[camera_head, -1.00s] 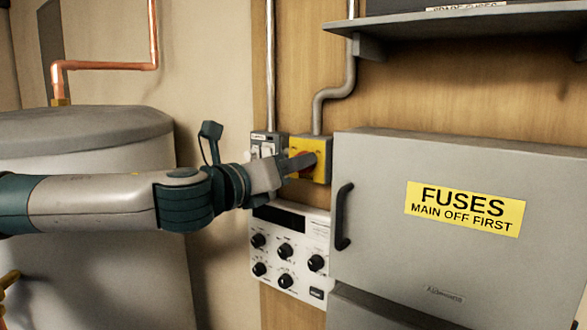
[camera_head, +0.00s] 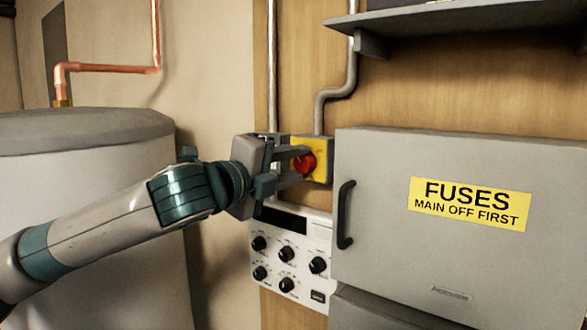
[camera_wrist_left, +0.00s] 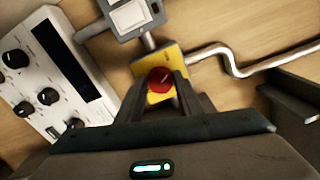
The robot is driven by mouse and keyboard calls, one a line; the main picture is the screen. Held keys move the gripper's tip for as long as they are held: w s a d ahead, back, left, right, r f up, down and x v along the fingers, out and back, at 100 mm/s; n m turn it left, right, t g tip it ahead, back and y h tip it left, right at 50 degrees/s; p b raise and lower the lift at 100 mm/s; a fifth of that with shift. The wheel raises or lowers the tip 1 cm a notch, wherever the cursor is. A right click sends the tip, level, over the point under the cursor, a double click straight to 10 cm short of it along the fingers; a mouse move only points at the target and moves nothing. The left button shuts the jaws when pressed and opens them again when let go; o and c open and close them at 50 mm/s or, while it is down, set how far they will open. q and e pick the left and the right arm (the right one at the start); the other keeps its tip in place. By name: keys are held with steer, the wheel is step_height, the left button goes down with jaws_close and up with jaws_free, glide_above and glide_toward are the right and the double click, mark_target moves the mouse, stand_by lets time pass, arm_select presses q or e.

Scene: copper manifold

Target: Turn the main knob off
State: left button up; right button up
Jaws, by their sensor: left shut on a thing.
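The main knob (camera_head: 305,163) is red and sits on a yellow switch box (camera_head: 325,146) on the wooden board, left of the fuse cabinet. My left gripper (camera_head: 300,165) reaches it from the left, with its fingers on either side of the knob, shut on it. In the left wrist view the red knob (camera_wrist_left: 160,79) shows between the tips of the two dark fingers (camera_wrist_left: 160,88), with the yellow box (camera_wrist_left: 143,68) behind. The fingers hide part of the knob's sides. My right gripper is not in view.
A grey fuse cabinet (camera_head: 385,240) with a black handle (camera_head: 345,215) stands close on the right. A white control panel (camera_head: 275,262) with several black knobs is below. A grey shelf (camera_head: 470,20) juts out above. A large tank (camera_head: 80,220) stands left.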

arm_select(q)
steer(key=shift+n+b, duration=0.3)
steer(key=shift+n, duration=1.2)
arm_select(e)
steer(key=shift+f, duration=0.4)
arm_select(q)
steer(key=o, duration=1)
steer(key=shift+w, duration=0.1)
steer(key=shift+f, duration=0.1)
steer(key=shift+s+a+b, duration=0.3)
steer(key=shift+s+b, duration=0.05)
steer(key=shift+s, duration=0.15)
steer(key=shift+b+v, duration=2.6)
steer(key=shift+v, duration=5.55)
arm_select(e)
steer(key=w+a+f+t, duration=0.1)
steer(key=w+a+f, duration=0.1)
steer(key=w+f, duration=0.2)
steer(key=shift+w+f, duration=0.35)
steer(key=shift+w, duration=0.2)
